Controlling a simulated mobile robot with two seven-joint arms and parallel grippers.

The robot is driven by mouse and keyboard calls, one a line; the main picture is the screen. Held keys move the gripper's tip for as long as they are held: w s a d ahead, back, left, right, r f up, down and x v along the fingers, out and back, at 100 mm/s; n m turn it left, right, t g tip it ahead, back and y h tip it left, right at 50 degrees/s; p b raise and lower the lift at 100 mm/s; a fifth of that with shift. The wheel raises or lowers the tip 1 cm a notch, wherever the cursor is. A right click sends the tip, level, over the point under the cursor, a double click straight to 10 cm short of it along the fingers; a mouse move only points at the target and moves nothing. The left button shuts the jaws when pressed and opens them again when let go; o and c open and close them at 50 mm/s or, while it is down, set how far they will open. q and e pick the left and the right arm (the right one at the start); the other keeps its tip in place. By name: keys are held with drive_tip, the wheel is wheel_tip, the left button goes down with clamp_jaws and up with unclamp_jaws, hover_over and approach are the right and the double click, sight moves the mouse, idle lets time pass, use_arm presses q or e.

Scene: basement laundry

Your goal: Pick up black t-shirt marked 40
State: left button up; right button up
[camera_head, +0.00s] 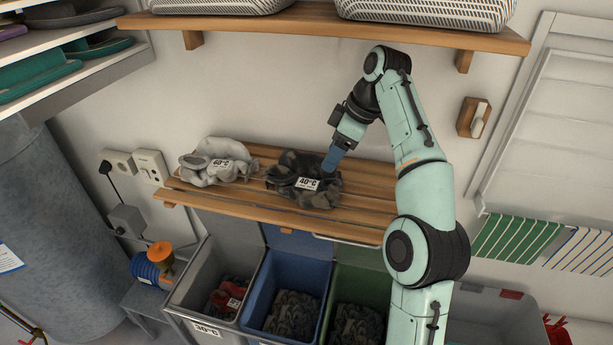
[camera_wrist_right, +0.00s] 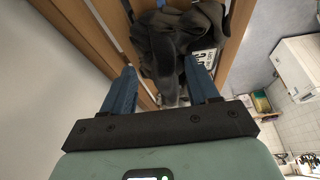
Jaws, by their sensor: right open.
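The black t-shirt marked 40 (camera_head: 300,172) lies crumpled on the slatted wooden shelf (camera_head: 240,204), with its white 40°C label facing out. My right gripper (camera_head: 332,160) is at the right upper side of this shirt. In the right wrist view the dark shirt (camera_wrist_right: 175,40) lies ahead of and partly between the open blue fingers of the gripper (camera_wrist_right: 164,88), and part of its label shows at the right. I cannot tell whether the fingers touch the cloth. My left gripper is not in view.
A grey garment marked 60°C (camera_head: 217,162) lies on the same shelf to the left. Below stand a grey bin (camera_head: 208,262), a blue bin (camera_head: 292,268) and a green bin (camera_head: 362,285) with clothes inside. An upper wooden shelf (camera_head: 330,28) holds patterned baskets.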

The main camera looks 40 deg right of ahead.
sight(314, 153)
drive_tip(key=w+a, duration=0.2)
drive_tip(key=w, duration=0.2)
drive_tip(key=shift+a+f+p, duration=0.35)
drive_tip(key=shift+a, duration=0.05)
drive_tip(key=shift+f, duration=0.25)
drive_tip(key=shift+s, duration=0.2)
drive_tip(key=shift+r, duration=0.1)
drive_tip(key=c, duration=0.3)
clamp_jaws()
